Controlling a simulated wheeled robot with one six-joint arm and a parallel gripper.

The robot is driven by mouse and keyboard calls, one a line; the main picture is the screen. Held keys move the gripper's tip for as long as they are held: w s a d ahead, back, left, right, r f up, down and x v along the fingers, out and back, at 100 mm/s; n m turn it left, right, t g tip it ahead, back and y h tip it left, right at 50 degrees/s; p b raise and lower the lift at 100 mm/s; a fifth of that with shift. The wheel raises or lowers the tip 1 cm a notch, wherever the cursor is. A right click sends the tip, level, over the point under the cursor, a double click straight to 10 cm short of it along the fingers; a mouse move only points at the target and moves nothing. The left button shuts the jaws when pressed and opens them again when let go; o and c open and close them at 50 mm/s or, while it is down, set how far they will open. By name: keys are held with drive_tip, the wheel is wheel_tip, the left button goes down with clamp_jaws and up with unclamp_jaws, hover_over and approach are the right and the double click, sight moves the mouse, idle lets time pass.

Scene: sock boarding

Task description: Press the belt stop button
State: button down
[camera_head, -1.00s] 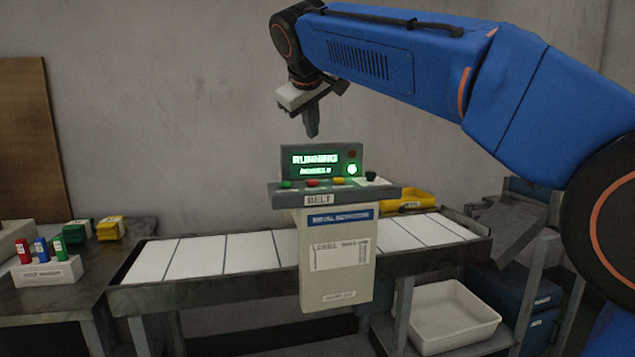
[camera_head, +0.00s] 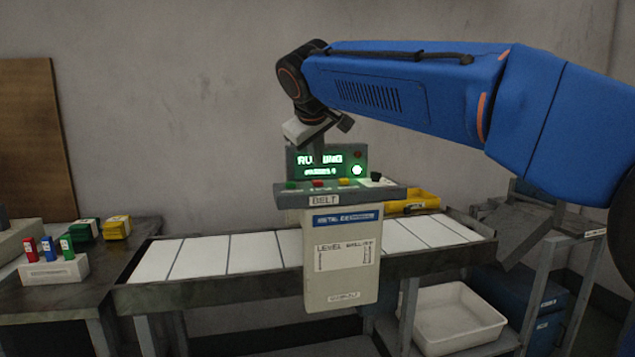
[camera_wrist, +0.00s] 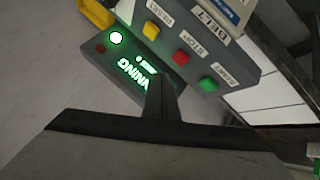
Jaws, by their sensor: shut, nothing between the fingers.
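The belt control panel (camera_head: 340,192) stands in front of the conveyor, with a green start button (camera_head: 291,185), a red stop button (camera_head: 318,184) and a yellow reset button (camera_head: 344,182) in a row. In the wrist view the red stop button (camera_wrist: 180,57), labelled STOP, sits between the green button (camera_wrist: 207,83) and the yellow one (camera_wrist: 151,29). My gripper (camera_head: 318,158) is shut and empty, pointing down above the panel. Its fingers hide part of the word RUNNING on the lit screen (camera_head: 335,160). In the wrist view the fingertips (camera_wrist: 156,78) appear close to the red button, apart from it.
A green lamp (camera_head: 357,170) glows beside the screen, and a dark red lamp (camera_head: 357,154) is above it. A black knob (camera_head: 375,176) is at the panel's right. White belt slats (camera_head: 200,257) run behind. A yellow bin (camera_head: 412,201) lies beyond the belt.

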sight(317, 182)
drive_tip(key=shift+f, duration=1.1)
drive_tip(key=shift+f, duration=0.15)
idle(1.2)
drive_tip(key=shift+f, duration=0.25)
drive_tip(key=shift+f, duration=0.55)
idle(1.1)
drive_tip(key=shift+r, duration=0.95)
drive_tip(key=shift+r, duration=2.5)
